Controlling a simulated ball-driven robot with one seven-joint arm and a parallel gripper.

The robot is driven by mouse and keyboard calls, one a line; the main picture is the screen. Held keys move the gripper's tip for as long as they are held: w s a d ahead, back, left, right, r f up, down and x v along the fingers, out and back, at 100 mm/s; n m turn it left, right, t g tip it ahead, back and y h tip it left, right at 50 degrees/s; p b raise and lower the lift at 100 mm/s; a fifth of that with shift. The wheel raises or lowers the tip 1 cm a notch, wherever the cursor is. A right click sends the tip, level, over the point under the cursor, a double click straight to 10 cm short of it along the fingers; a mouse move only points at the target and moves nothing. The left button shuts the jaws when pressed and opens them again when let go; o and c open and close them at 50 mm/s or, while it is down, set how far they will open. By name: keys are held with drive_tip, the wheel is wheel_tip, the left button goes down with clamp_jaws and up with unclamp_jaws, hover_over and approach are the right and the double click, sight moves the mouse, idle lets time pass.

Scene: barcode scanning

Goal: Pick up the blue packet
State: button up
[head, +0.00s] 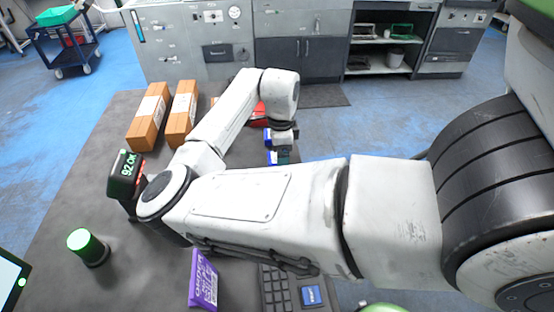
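A blue packet (271,158) shows only as a narrow blue and white sliver at the right edge of the table, just left of and below my gripper (282,152). Most of it is hidden behind my wrist and forearm. My gripper points down at this spot. Its fingers are small and dark, partly covered by the arm. I cannot tell whether they are apart, shut, or touching the packet.
Two brown boxes (148,122) (181,113) with white labels stand at the back left. A red item (258,112) is partly hidden behind my arm. A scanner with green digits (127,170), green-topped button (84,243), purple packet (203,280) and keypad (275,288) are nearer.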

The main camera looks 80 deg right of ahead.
drive_tip(key=shift+c, duration=0.3)
drive_tip(key=c, duration=1.2)
drive_tip(key=shift+r, duration=0.1)
